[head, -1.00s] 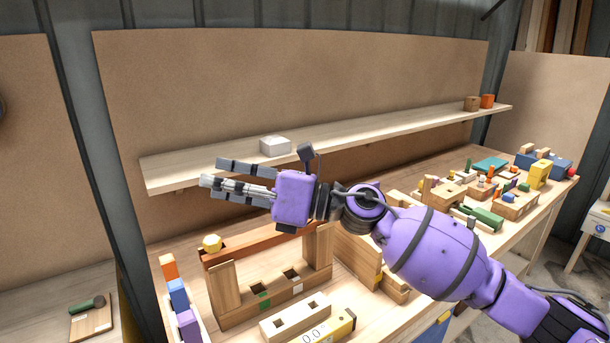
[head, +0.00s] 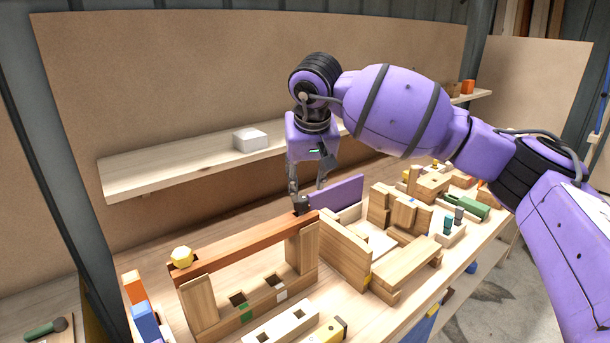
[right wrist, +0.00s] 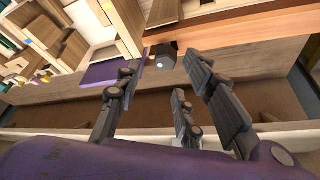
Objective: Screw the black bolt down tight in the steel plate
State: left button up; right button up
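A black bolt (right wrist: 163,57) with a blocky head stands at the near end of the reddish-brown curved stringer (right wrist: 235,32) in the right wrist view. In the head view the dark bolt head (head: 301,206) shows at the stringer's (head: 240,245) right end, just under my right gripper (head: 301,197). That gripper points down. In the right wrist view its fingers (right wrist: 168,76) are spread apart, with the bolt just beyond the tips and nothing clearly held. I cannot make out a steel plate. My left gripper is not in view.
Wooden posts (head: 302,248) hold the stringer up. A purple board (head: 338,193) stands close to the right of the gripper. A shelf (head: 190,163) with a white box (head: 250,139) runs behind.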

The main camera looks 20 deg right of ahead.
aim_at(304, 199)
jog(key=shift+x, duration=3.45)
jog(key=shift+w+a, duration=0.1)
grip_shut()
jog(key=shift+r, duration=0.1)
